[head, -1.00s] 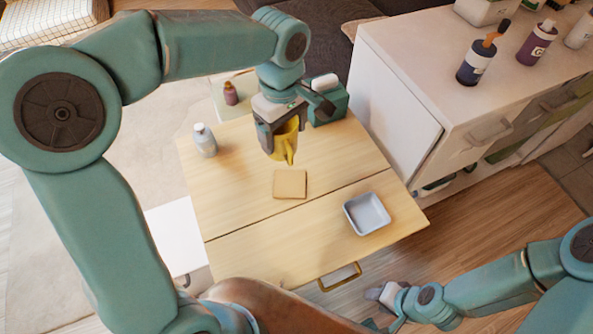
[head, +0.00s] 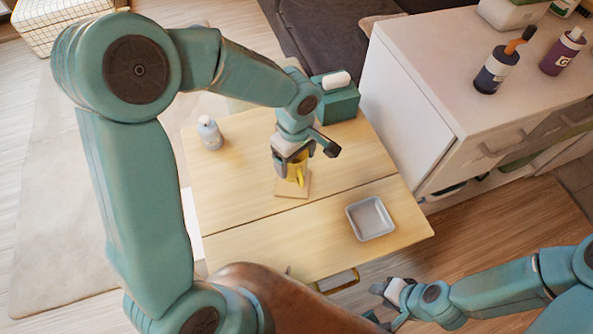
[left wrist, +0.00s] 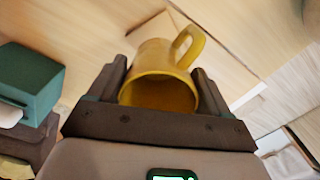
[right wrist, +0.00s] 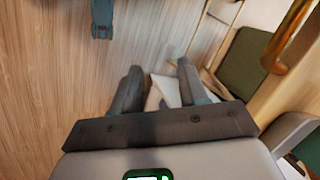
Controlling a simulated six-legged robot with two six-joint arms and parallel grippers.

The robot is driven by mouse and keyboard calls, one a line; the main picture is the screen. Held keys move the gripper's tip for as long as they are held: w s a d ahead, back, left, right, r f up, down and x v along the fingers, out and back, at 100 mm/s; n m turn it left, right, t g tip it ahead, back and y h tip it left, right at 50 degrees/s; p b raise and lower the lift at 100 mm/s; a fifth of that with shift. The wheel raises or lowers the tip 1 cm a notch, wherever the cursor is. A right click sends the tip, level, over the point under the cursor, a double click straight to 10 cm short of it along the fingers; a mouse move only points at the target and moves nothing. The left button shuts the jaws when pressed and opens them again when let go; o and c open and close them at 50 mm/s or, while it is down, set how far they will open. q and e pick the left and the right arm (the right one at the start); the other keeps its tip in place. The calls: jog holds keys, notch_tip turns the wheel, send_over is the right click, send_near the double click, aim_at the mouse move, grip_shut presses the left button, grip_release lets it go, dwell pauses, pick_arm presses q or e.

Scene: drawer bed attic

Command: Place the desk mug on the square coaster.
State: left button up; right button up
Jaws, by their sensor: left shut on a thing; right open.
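The yellow desk mug (head: 297,170) is upright between the fingers of my left gripper (head: 291,166), which is shut on it. The mug also shows in the left wrist view (left wrist: 160,75), with its handle pointing away from the palm. The square tan coaster (head: 292,191) lies on the light wood table; the mug is over it in the head view and hides its back part. I cannot tell whether the mug's base touches the coaster. My right gripper (right wrist: 160,88) is open and empty, low beside the table's front right side.
A grey tray (head: 370,218) sits at the table's right front. A white bottle (head: 210,133) stands at the left back and a green box (head: 336,98) at the right back. A white cabinet (head: 420,110) with bottles stands to the right.

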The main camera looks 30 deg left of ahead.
aim_at(295, 172)
pick_arm(q)
jog(key=shift+s+f, duration=0.1)
jog(key=shift+f, duration=0.55)
notch_tip(295, 172, down, 5)
jog(key=shift+r+b, duration=0.1)
jog(key=shift+b, duration=0.25)
jog(key=shift+w, duration=0.25)
jog(key=shift+s, duration=0.1)
jog(key=shift+f+b, duration=0.25)
jog(key=shift+b, duration=0.05)
jog(key=o, duration=1.1)
jog(key=shift+r+p, duration=0.45)
jog(key=shift+r, duration=0.05)
notch_tip(295, 172, up, 12)
jog(key=p, duration=0.1)
jog(key=shift+f, duration=0.25)
